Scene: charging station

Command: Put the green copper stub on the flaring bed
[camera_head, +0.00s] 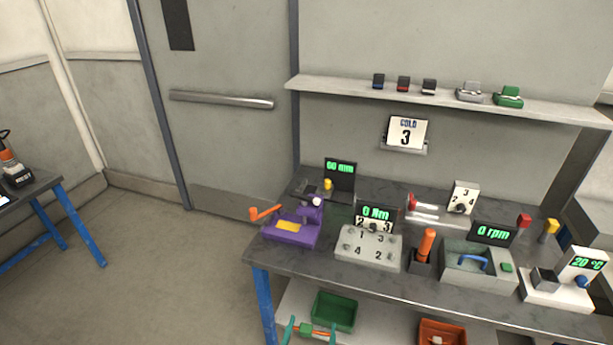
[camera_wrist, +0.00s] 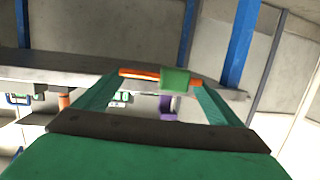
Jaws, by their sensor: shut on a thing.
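The copper stub with a green band (camera_head: 312,329) is at the bottom of the head view, held between the teal fingers of my gripper (camera_head: 310,332). In the wrist view the stub (camera_wrist: 174,79) lies crosswise between the fingertips of my gripper (camera_wrist: 160,80), its orange ends at both fingers. The purple flaring tool (camera_head: 289,236) stands at the left end of the bench, with a yellow flaring bed (camera_head: 288,226) on top and an orange handle to its left. My gripper is in front of and lower than the bench top, apart from the bed.
The grey bench (camera_head: 310,262) has a blue leg (camera_head: 264,305) at its front left. A numbered block (camera_head: 368,247) stands right of the flaring tool. Below are a green bin (camera_head: 334,311) and an orange bin (camera_head: 442,331). Floor at the left is clear.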

